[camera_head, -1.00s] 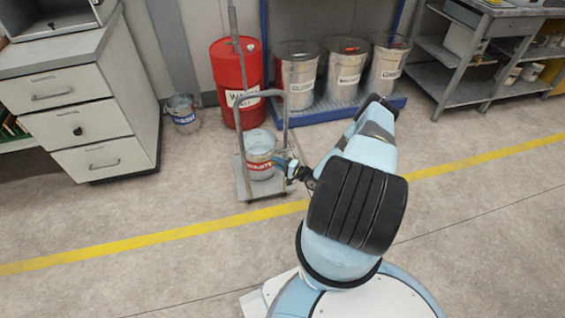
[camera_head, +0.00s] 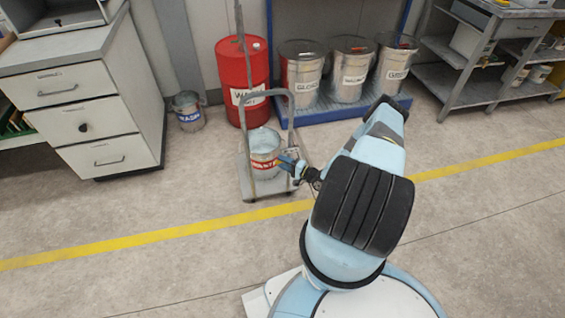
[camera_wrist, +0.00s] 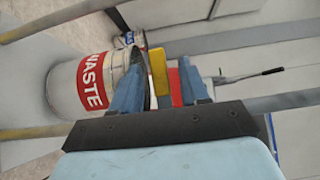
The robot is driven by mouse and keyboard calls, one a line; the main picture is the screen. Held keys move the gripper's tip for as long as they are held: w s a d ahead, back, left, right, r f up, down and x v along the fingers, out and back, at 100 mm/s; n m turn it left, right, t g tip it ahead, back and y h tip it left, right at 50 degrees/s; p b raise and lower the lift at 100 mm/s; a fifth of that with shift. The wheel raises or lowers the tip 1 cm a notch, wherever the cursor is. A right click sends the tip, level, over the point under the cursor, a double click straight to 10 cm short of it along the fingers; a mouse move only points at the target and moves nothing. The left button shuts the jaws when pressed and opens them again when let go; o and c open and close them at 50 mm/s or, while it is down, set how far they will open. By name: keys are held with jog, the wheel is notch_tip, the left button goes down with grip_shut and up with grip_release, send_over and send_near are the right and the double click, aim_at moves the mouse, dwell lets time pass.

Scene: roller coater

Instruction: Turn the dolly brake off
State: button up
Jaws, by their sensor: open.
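The dolly (camera_head: 262,193) is a grey platform with a tubular frame, in front of the red drum. A bucket labelled WASTE stands on it (camera_head: 264,150), and it is at the left in the wrist view (camera_wrist: 84,84). My gripper (camera_head: 288,164) is at the bucket's right side, by the dolly's right upright. In the wrist view its two blue fingers (camera_wrist: 160,88) are apart. A yellow piece (camera_wrist: 158,72) and a red piece (camera_wrist: 176,88) show between them; I cannot tell whether either is touched. A lever with a black grip (camera_wrist: 262,75) shows to their right. I cannot tell which part is the brake.
A red drum (camera_head: 242,75) stands behind the dolly. Several labelled metal bins stand on a blue rack (camera_head: 335,111) at the back. A WASH bucket (camera_head: 188,112) and a drawer cabinet (camera_head: 85,118) are at the left. The floor by the yellow line (camera_head: 150,238) is clear.

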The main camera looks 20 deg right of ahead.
jog(key=v, duration=1.2)
jog(key=shift+s, duration=0.15)
jog(key=shift+d, duration=0.1)
